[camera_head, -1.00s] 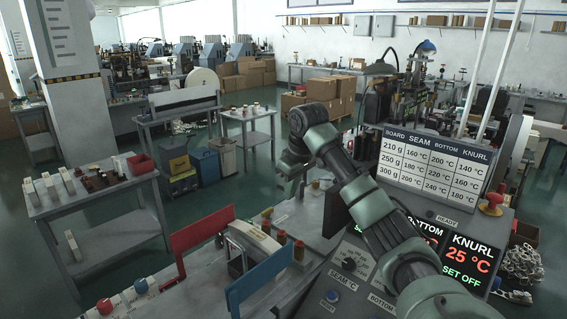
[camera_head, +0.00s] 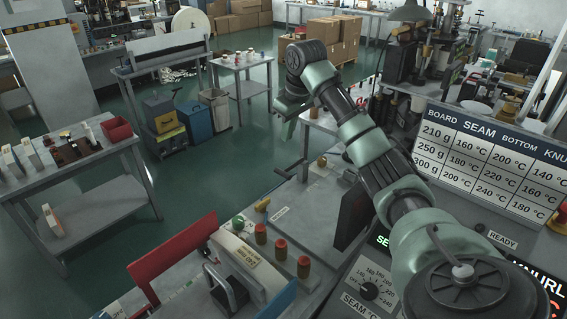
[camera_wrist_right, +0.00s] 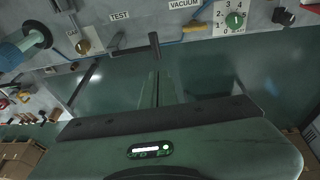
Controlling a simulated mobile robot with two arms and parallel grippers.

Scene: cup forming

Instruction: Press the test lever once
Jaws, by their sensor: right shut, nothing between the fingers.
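A TEST label (camera_wrist_right: 119,15) is on the grey panel at the top of the right wrist view. Just below it, a dark lever bar (camera_wrist_right: 154,45) with a thicker black grip sticks out over the panel's edge. In the head view, a dark cranked lever (camera_head: 290,168) at the far edge of the machine top looks like the same one. My right gripper (camera_head: 286,122) is shut and empty, pointing down above and beyond that edge, apart from the lever. Its green body fills the bottom of the wrist view. My left gripper is not in view.
A green dial (camera_wrist_right: 235,20) marked with numbers and a brass knob (camera_wrist_right: 83,46) flank the lever. On the machine top are a red panel (camera_head: 172,258), a blue panel (camera_head: 278,302) and brown cylinders (camera_head: 280,249).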

